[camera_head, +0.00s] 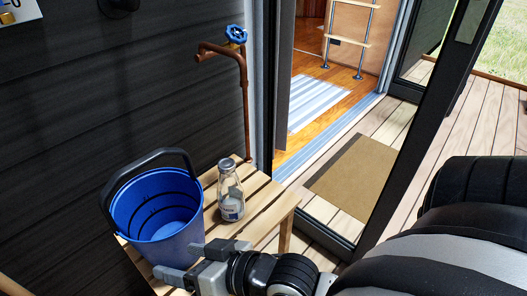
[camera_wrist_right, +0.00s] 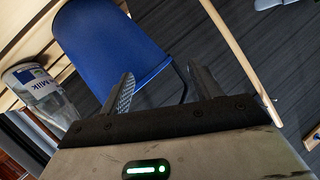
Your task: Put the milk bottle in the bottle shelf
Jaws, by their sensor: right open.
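The milk bottle (camera_head: 231,190) is clear glass with a light cap and a label. It stands upright on a slatted wooden table (camera_head: 262,215), just right of a blue bucket (camera_head: 155,210). In the right wrist view the bottle (camera_wrist_right: 48,92) shows at the left with its "Milk" label. My right gripper (camera_head: 184,262) is open and empty, in front of the bucket and nearer to me than the bottle. In the right wrist view its two fingers (camera_wrist_right: 160,88) are spread with the bucket behind them. My left gripper is not in view. I cannot make out a bottle shelf.
The bucket has a raised dark handle (camera_head: 150,155). A copper pipe with a blue valve (camera_head: 236,35) rises behind the table along the dark wall. An open glass door frame (camera_head: 420,110) stands at the right. A brown mat (camera_head: 352,178) lies before the doorway.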

